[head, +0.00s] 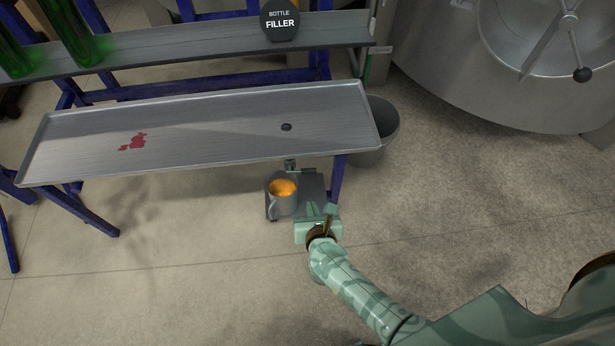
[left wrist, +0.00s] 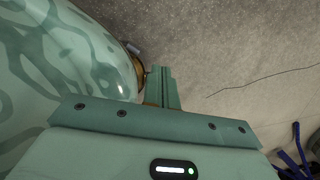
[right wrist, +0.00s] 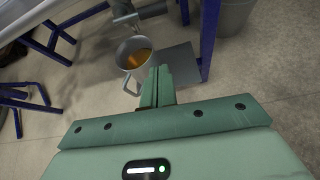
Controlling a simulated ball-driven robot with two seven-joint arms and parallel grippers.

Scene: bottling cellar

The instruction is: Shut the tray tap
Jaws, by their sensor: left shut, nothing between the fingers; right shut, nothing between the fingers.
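The long metal tray (head: 210,150) has a dark drain hole (head: 286,127) near its right end. The tap (head: 290,164) hangs under the tray's front edge; in the right wrist view it shows as a grey body (right wrist: 124,12) with a piece sticking out to the right. I cannot tell its setting. A grey mug (head: 283,206) with orange liquid stands below it; it also shows in the right wrist view (right wrist: 128,66). My right gripper (head: 328,210) is shut and empty, right of and nearer than the mug. My left gripper (left wrist: 164,76) is shut and empty over bare floor.
A grey plate (head: 312,186) lies beside the mug. Blue legs (head: 336,180) carry the tray, and a grey bucket (head: 380,135) stands behind its right end. Green bottles (head: 75,35) stand on the rear shelf. A large steel tank (head: 450,80) is at upper right.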

